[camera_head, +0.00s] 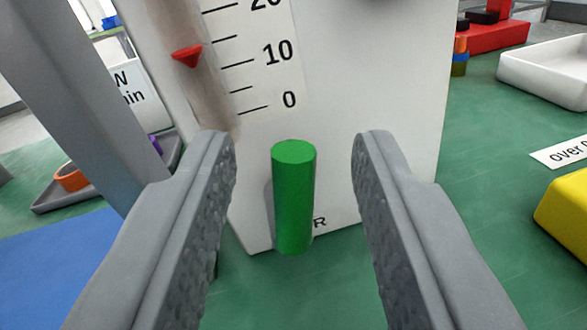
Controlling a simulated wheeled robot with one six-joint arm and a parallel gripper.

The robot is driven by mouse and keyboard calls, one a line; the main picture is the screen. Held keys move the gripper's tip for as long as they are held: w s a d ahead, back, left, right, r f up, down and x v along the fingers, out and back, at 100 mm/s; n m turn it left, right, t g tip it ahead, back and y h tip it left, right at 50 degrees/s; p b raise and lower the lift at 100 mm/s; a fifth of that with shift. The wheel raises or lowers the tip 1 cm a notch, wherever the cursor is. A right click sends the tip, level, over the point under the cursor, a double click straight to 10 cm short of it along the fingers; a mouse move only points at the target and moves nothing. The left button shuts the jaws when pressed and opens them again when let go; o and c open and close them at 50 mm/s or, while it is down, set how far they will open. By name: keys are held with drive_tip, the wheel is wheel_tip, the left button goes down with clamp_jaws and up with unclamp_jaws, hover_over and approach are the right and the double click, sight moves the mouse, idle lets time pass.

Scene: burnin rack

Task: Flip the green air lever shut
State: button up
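The green air lever (294,200) is a short green cylinder on the lower front of a white gauge panel (385,90). It points toward the camera and a little upward. My gripper (297,150) is open, with one grey finger on each side of the lever and a clear gap to both. The fingers do not appear to touch it. A printed label beside the lever is mostly hidden behind it; only an "R" shows.
The panel carries a scale with a red pointer (187,56) above 10. A grey post (95,95) stands close at left. On the green bench, a yellow block (567,213) and white tray (550,70) lie at right, and a blue mat (55,260) at left.

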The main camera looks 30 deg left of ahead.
clamp_jaws()
drive_tip(key=shift+d+m, duration=0.1)
drive_tip(key=shift+m, duration=0.2)
drive_tip(key=shift+w+d+m, duration=0.25)
drive_tip(key=shift+d+m, duration=0.05)
drive_tip(key=shift+m, duration=0.6)
drive_tip(key=m, duration=0.2)
drive_tip(key=d+m+g, duration=0.1)
drive_tip(key=shift+w+f, duration=0.3)
drive_tip(key=shift+f, duration=0.05)
drive_tip(key=m, duration=0.1)
drive_tip(key=f+m+g, duration=0.1)
drive_tip(key=m, duration=0.1)
drive_tip(key=d+m, duration=0.1)
drive_tip(key=shift+w+f+m+y, duration=0.25)
drive_tip(key=shift+w+m+y, duration=0.05)
drive_tip(key=shift+w+m, duration=0.1)
drive_tip(key=shift+w+d+f+m+g+y, duration=0.1)
drive_tip(key=shift+f+m+g+y, duration=0.2)
drive_tip(key=shift+m, duration=0.6)
drive_tip(key=shift+d+f+m+g+y, duration=0.1)
drive_tip(key=shift+f+m+g, duration=0.3)
drive_tip(key=shift+m, duration=0.5)
drive_tip(key=shift+f, duration=0.1)
